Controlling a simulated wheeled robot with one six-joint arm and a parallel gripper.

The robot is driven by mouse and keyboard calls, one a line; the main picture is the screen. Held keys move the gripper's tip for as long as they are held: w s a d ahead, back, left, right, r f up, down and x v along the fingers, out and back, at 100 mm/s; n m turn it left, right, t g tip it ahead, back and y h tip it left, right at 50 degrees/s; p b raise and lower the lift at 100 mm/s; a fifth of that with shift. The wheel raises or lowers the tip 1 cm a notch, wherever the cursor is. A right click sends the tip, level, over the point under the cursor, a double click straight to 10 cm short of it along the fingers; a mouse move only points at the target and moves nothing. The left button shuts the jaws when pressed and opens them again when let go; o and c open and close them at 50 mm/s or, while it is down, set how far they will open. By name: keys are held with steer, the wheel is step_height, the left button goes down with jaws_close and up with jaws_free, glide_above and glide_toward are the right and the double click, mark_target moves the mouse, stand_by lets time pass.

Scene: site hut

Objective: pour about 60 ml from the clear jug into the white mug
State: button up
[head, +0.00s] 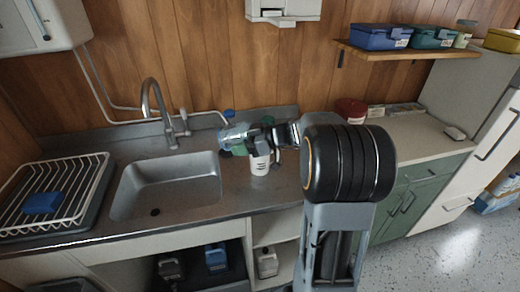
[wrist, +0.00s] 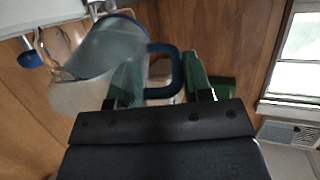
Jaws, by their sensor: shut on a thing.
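The clear jug (head: 234,134) is held above the counter at the right of the sink, lying tilted with its mouth end out to the left. In the wrist view the jug (wrist: 85,95) shows a blue rim and a blue handle. My gripper (head: 268,134) is shut on the handle; its green fingers (wrist: 162,85) stand on either side of it. The white mug (head: 260,163) stands upright on the counter below my gripper, with dark marks on its side. Its inside is hidden, and I cannot make out a stream or the liquid level.
The sink (head: 170,185) and tap (head: 155,110) are to the left, with a dish rack (head: 60,190) beyond. A red tin (head: 350,110) stands behind my arm. A shelf (head: 410,52) with boxes hangs at upper right.

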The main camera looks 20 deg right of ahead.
steer(key=shift+s+d+r+t+y+b, duration=0.1)
steer(key=shift+s+d+t+y+b, duration=0.2)
steer(key=shift+b, duration=0.9)
steer(key=shift+d+r+t+y+b, duration=0.1)
steer(key=shift+d+y+b, duration=0.25)
steer(key=shift+b, duration=0.8)
steer(key=shift+a+r+y+b, duration=0.1)
steer(key=shift+a+y+b, duration=0.05)
steer(key=shift+y+b, duration=0.15)
